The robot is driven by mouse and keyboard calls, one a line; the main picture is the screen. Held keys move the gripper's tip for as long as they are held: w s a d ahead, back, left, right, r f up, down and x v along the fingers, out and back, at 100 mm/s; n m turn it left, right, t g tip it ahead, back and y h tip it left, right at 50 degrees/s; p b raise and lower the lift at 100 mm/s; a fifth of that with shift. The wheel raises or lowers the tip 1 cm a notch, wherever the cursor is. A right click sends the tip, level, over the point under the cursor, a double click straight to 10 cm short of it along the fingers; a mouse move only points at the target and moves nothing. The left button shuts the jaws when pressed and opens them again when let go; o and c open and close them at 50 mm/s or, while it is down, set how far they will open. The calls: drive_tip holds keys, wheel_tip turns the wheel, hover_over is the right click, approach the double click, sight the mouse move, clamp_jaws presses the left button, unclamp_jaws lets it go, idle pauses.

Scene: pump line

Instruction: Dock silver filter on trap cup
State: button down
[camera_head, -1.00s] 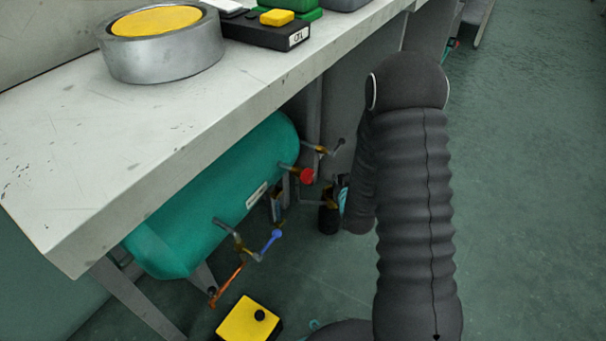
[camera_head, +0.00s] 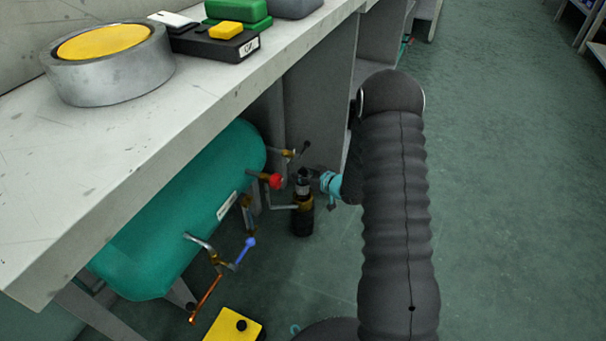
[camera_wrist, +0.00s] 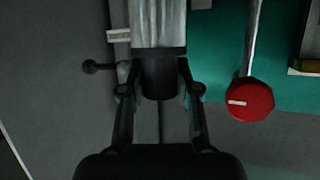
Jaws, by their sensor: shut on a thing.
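The trap cup (camera_head: 302,221) is a black cup under a brass collar, upright beside the green tank in the head view. The silver filter (camera_head: 303,188) stands upright just above the collar; whether it is seated or a little apart I cannot tell. In the wrist view the silver filter (camera_wrist: 158,22) has a bright ribbed body with a black end between my fingers. My gripper (camera_wrist: 160,92) is shut on it. In the head view my teal gripper (camera_head: 328,183) reaches in from the right, partly hidden by my arm.
The green tank (camera_head: 180,220) carries a red knob (camera_head: 276,181), a blue-handled valve (camera_head: 250,242) and an orange lever (camera_head: 206,300). It sits under the bench (camera_head: 130,160). A yellow box (camera_head: 232,326) is on the floor. Open floor lies right of my arm.

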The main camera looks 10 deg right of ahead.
sight(307, 190)
drive_tip(key=shift+f+b, duration=1.5)
drive_tip(key=shift+f, duration=1.2)
drive_tip(key=shift+f+b, duration=0.4)
drive_tip(key=shift+f, duration=0.2)
drive_tip(key=c, duration=1.1)
unclamp_jaws()
drive_tip(key=shift+s, duration=0.1)
drive_tip(key=p+v, duration=0.2)
drive_tip(key=v, duration=0.9)
drive_tip(key=shift+p, duration=0.35)
